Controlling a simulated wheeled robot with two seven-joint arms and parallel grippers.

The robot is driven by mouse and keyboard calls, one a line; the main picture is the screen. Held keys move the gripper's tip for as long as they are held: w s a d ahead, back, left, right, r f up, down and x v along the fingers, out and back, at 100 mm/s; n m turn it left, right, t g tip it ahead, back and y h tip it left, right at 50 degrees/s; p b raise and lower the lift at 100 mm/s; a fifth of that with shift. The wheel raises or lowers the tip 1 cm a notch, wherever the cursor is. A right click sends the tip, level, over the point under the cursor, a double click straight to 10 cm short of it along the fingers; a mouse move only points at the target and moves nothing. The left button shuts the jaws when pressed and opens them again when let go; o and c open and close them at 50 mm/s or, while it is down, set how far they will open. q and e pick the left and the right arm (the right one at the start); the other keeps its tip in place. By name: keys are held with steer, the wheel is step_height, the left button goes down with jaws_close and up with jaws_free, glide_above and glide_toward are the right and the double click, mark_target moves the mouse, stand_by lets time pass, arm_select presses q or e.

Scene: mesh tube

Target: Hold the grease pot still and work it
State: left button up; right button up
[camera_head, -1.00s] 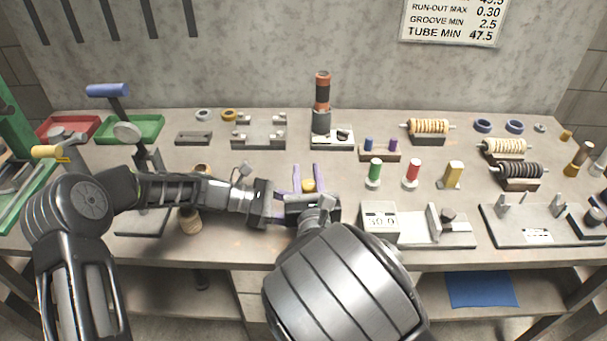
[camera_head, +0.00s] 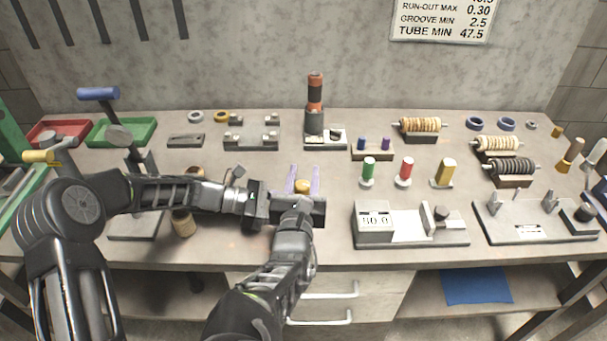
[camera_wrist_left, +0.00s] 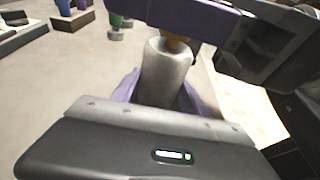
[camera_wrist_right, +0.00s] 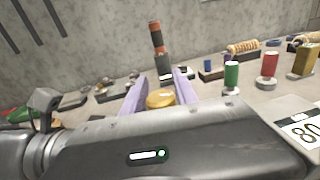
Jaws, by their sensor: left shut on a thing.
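The grease pot is a silver cylinder (camera_wrist_left: 165,72) standing upright, best seen in the left wrist view. Its round brass top (camera_wrist_right: 160,98) shows in the right wrist view and in the head view (camera_head: 302,186). My left gripper (camera_wrist_left: 163,95) is shut on the pot's body, its purple fingers on either side; in the head view its fingers are mostly hidden behind the right gripper. My right gripper (camera_wrist_right: 160,88) is open above the bench, with its two purple fingers on either side of the brass top. Whether they touch it is hard to tell.
A display unit showing digits (camera_head: 373,222) stands right of the grippers. Green (camera_head: 368,170) and red (camera_head: 405,170) cylinders stand behind it. A torch-like cylinder (camera_head: 315,95) stands at the back. A wooden-looking cylinder (camera_head: 183,222) is near my left arm.

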steer(key=o, duration=0.3)
steer(key=shift+r, duration=0.1)
steer(key=shift+d, duration=0.1)
